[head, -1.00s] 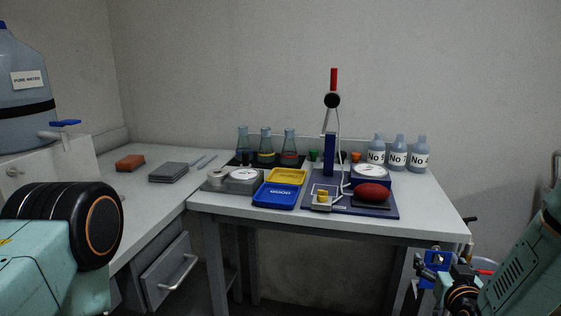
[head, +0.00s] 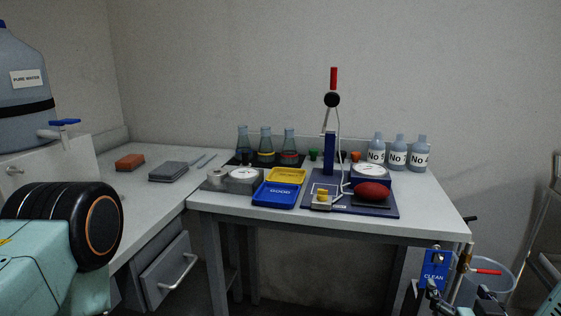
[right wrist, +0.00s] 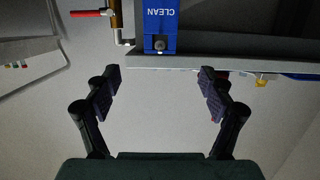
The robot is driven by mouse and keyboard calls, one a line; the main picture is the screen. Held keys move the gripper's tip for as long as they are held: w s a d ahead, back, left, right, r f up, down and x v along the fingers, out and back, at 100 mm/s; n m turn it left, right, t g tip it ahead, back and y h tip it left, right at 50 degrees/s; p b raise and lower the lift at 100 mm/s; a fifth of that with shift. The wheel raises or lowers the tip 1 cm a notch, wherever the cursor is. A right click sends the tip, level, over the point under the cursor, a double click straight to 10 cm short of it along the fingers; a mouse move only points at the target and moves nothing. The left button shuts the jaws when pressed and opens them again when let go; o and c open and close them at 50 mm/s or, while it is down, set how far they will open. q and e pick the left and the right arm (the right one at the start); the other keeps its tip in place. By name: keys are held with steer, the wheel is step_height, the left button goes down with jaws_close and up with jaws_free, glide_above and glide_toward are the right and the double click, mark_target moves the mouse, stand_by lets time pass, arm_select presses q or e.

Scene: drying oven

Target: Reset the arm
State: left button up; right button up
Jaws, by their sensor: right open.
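My right gripper (right wrist: 160,82) is open in the right wrist view, with nothing between its two dark padded fingers. In the head view it shows only partly at the bottom right corner (head: 458,294), low beside the right end of the table. The blue CLEAN sign (right wrist: 161,22) lies beyond its fingertips in the right wrist view. My left gripper is out of view.
The white table (head: 330,226) carries a blue tray (head: 276,195), a yellow tray (head: 286,177), flasks, bottles and a red oval object (head: 371,192) on a stand base. A red-handled valve (head: 487,271) and bucket (head: 507,276) are at right.

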steer(key=x, duration=1.1)
steer(key=shift+w+f, duration=0.1)
steer(key=y+p, duration=0.1)
steer(key=p, duration=0.3)
glide_toward(441, 260)
steer(key=shift+w+a+f+n+t, duration=0.15)
steer(key=shift+a+f+n+t, duration=0.15)
steer(key=shift+a+f+n, duration=0.15)
steer(key=shift+a+f, duration=0.1)
steer(key=shift+a, duration=0.05)
